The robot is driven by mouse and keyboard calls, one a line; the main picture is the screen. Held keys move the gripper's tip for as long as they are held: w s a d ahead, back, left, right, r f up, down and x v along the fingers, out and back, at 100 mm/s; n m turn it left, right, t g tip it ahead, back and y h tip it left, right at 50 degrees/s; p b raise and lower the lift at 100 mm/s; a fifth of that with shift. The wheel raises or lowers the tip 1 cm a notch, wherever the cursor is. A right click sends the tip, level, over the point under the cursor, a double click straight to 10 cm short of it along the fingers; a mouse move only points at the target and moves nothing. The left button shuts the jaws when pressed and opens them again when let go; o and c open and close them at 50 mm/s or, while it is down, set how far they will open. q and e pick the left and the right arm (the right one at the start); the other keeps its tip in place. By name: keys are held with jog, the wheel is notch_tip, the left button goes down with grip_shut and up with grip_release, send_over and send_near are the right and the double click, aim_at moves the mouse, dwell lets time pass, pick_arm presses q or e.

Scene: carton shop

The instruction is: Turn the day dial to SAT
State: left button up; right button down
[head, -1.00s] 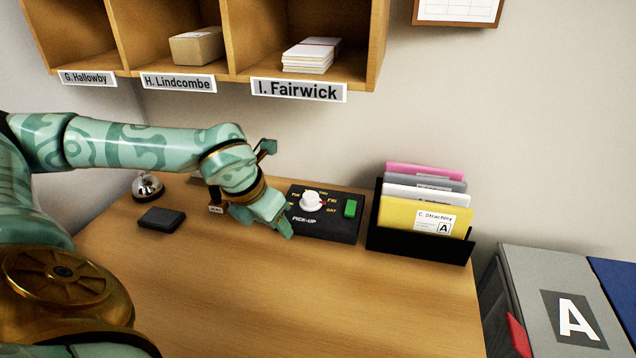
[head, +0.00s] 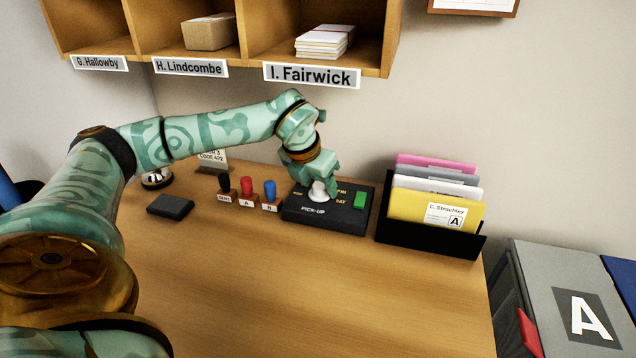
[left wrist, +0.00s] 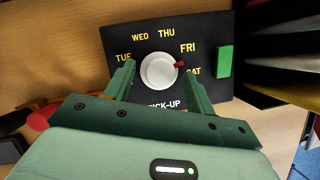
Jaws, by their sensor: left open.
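The black PICK-UP box (head: 340,213) stands on the desk with yellow day labels and a white day dial (head: 318,193). In the left wrist view the dial (left wrist: 158,71) shows from above, and its red pointer (left wrist: 179,65) lies between FRI and SAT. My left gripper (head: 318,186) is over the box, pointing down at the dial. Its open fingers (left wrist: 160,80) are on either side of the dial; I cannot tell whether they touch it. The MON label side is partly hidden in the wrist view. My right gripper is not in view.
A green button (head: 360,200) is on the box's right side. A black file holder (head: 425,238) with coloured envelopes stands close to the right. Several stamps (head: 247,188) stand to the left, with a black pad (head: 170,206) and a bell (head: 156,178). The front desk is clear.

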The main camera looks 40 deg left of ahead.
pick_arm(q)
jog(key=c, duration=1)
jog(key=shift+o, duration=0.2)
jog(key=m+p, duration=0.1)
jog(key=m+h+p, duration=0.1)
jog(key=m+p, duration=0.1)
jog(key=shift+s+a+r, duration=0.1)
jog(key=shift+r, duration=0.25)
jog(key=shift+f+m+h, duration=0.1)
jog(key=shift+m+h, duration=0.2)
jog(key=shift+m, duration=0.2)
jog(key=shift+f+m, duration=0.2)
jog(key=shift+m, duration=0.1)
jog(key=o, duration=1)
jog(key=shift+c, duration=0.2)
